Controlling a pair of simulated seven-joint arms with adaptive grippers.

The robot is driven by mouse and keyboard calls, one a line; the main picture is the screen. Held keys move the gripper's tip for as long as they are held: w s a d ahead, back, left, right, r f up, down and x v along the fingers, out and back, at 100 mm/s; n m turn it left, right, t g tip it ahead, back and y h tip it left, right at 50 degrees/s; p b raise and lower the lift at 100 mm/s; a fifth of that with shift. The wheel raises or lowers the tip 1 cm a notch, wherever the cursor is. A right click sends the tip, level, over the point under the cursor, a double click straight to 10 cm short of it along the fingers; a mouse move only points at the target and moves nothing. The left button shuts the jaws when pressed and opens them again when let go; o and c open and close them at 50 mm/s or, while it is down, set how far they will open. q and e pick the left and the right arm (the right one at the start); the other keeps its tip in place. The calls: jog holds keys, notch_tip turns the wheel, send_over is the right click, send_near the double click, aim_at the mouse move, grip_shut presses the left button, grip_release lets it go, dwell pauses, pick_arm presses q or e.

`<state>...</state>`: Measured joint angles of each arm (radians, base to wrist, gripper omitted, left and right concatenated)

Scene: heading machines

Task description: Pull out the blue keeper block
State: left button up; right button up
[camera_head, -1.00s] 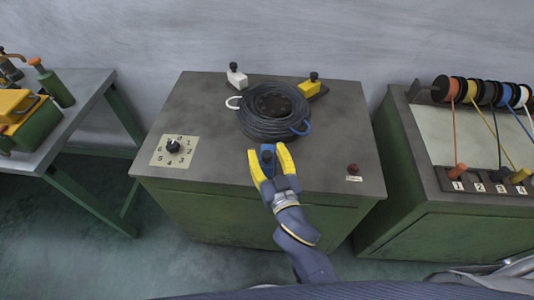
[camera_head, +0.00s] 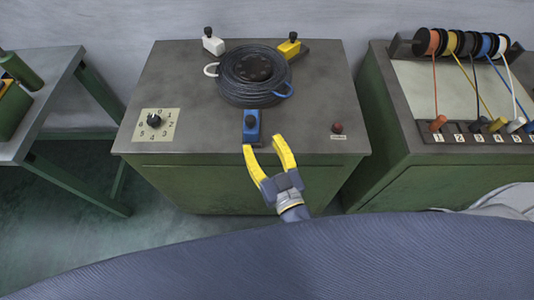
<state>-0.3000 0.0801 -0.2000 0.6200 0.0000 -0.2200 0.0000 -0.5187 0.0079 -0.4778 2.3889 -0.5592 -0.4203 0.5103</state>
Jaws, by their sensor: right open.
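The blue keeper block (camera_head: 251,127) with a dark knob stands on a dark strip near the front edge of the machine top, in front of a coil of dark cable (camera_head: 253,76). A blue loop (camera_head: 284,91) sticks out at the coil's right front. A white block (camera_head: 213,42) and a yellow block (camera_head: 289,46), both with dark knobs, stand behind the coil. My left gripper is not in view.
A bench with colored spools (camera_head: 468,41) stands right; a green-legged table (camera_head: 50,95) stands left. A gap separates each from the machine.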

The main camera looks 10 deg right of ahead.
jog(key=shift+s+d, duration=0.15)
jog(key=shift+s, duration=0.55)
jog(key=shift+s+d, duration=0.1)
jog(key=shift+s, duration=0.55)
